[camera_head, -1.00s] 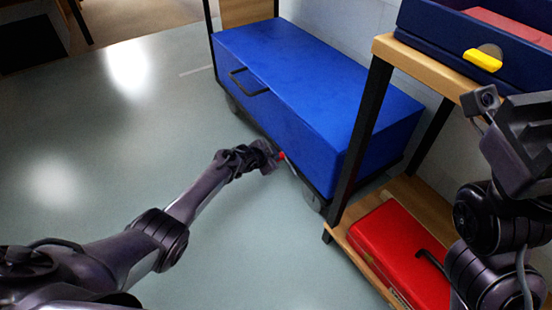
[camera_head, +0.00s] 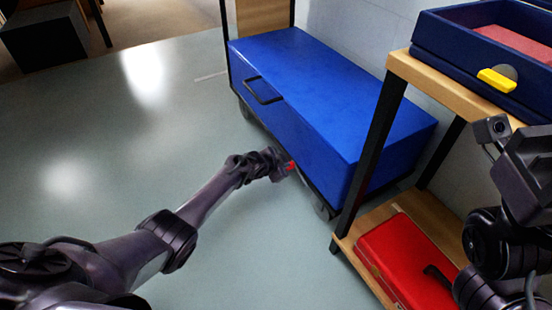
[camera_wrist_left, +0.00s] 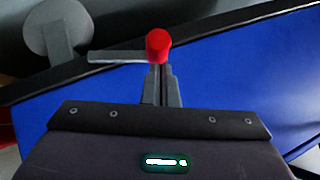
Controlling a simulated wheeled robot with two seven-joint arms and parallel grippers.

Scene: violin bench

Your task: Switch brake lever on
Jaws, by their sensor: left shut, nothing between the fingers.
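The brake lever shows in the left wrist view as a grey bar with a red knob (camera_wrist_left: 158,45) at its end. In the head view the red knob (camera_head: 291,165) is small, low at the side of a wheeled cart that carries a blue chest (camera_head: 330,95). My left gripper (camera_head: 284,168) is right at the knob in the head view. In the left wrist view its fingers (camera_wrist_left: 161,84) are shut with nothing between them, and their tips are at the knob; I cannot tell whether they touch it. My right gripper (camera_head: 535,170) is at the right edge, and its fingers are not clear.
A wooden shelf (camera_head: 440,85) with black legs stands right of the cart. It holds a blue tray (camera_head: 440,35) with a yellow-handled thing (camera_head: 497,80) above and a red case (camera_head: 405,262) below. Open floor (camera_head: 110,140) lies to the left.

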